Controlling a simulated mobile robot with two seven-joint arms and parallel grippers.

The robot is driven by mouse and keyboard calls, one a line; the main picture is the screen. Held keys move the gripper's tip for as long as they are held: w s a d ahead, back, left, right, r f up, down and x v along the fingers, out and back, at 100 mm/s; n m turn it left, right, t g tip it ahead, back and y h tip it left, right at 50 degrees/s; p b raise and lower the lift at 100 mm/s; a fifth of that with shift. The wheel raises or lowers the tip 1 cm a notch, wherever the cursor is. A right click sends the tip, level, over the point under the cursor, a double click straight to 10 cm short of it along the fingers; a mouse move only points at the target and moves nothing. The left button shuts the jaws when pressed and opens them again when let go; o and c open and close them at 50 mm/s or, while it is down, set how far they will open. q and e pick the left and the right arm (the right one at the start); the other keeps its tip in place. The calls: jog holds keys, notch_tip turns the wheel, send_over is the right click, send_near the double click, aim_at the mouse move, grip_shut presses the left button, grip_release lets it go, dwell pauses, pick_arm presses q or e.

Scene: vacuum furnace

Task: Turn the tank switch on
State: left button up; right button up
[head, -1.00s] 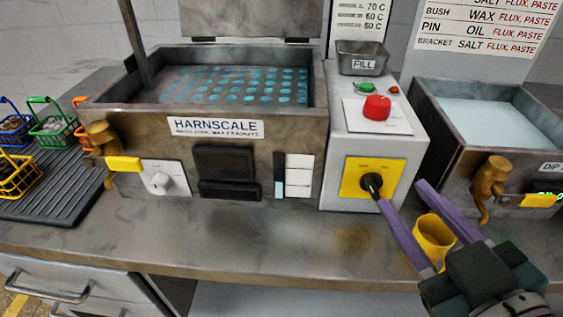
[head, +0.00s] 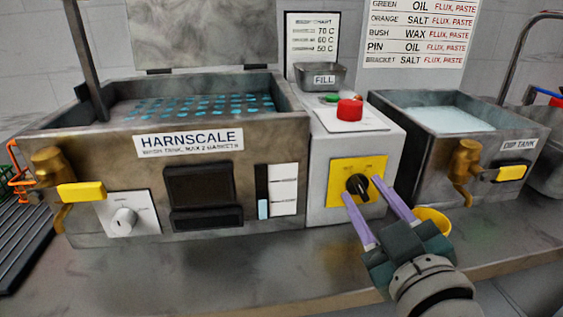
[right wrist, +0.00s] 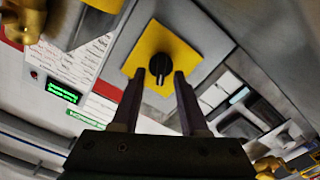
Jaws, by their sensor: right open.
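The tank switch (head: 358,184) is a black rotary knob on a yellow plate (head: 339,167), on the front of the grey control box beside the wash tank. Its pointer slants in the head view; the plate's lettering is too small to read. My right gripper (head: 361,190) is open, with its purple fingers spread either side of the knob in the head view. In the right wrist view the knob (right wrist: 160,66) shows beyond and between the fingertips, and I see no clear contact. My left gripper is not in view.
A red button (head: 350,109) and a metal FILL tray (head: 320,76) sit atop the box. The HARNSCALE wash tank (head: 100,150) stands left, the dip tank (head: 420,165) with brass tap (head: 463,165) right. A yellow cup (head: 434,221) stands behind my right gripper.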

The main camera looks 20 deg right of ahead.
jog(key=shift+w, duration=0.25)
grip_shut()
dwell(0.5)
